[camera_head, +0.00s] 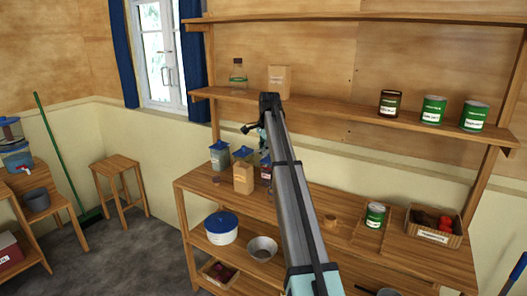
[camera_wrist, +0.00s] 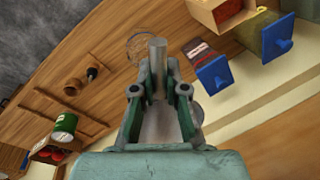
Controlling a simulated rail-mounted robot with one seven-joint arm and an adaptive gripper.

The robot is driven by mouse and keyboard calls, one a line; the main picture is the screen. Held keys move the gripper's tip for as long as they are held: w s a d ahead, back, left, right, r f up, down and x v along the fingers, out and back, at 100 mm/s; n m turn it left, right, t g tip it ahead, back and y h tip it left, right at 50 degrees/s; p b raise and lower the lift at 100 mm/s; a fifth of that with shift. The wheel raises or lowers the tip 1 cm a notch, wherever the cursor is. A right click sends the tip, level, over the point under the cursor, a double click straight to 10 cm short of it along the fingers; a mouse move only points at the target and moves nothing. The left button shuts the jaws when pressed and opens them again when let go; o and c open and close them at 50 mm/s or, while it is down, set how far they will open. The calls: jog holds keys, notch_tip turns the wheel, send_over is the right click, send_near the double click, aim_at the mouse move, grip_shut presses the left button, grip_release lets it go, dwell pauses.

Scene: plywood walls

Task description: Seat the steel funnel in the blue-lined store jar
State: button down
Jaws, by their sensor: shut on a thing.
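My gripper (camera_wrist: 158,90) is shut on a grey metal piece, which looks like the steel funnel (camera_wrist: 158,55). Its narrow tube sticks out beyond the fingertips in the wrist view, and its wider part is largely hidden between the fingers. In the head view my gripper (camera_head: 262,137) is above the back left of the worktop, mostly hidden by my arm. A faint clear round outline (camera_wrist: 135,46) lies beside the tube in the wrist view; I cannot tell whether it is the store jar. Blue-lidded jars (camera_head: 220,155) stand below left of my gripper; no blue-lined one is clearly identifiable.
A cardboard carton (camera_head: 243,178) stands close to the jars. A green tin (camera_head: 375,215) and a crate with red items (camera_head: 434,228) are on the worktop's right. The upper shelf (camera_head: 330,112) is near my arm. Some worktop between carries small wooden pieces (camera_wrist: 75,84).

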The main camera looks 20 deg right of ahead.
jog(key=shift+r+p, duration=0.1)
jog(key=shift+p, duration=0.2)
notch_tip(320, 180, down, 7)
jog(key=b, duration=0.1)
jog(key=shift+r, duration=0.2)
dwell(0.5)
jog(key=shift+f, duration=1.7)
dwell(2.6)
jog(key=c, duration=1.1)
grip_release()
jog(key=r, duration=0.4)
jog(key=s+r, duration=0.1)
jog(key=r, duration=0.3)
jog(key=s+r, duration=0.1)
jog(key=r, duration=0.2)
jog(key=shift+s+d+r, duration=0.15)
jog(key=shift+d+r, duration=0.05)
jog(key=shift+r, duration=0.2)
jog(key=shift+f, duration=0.1)
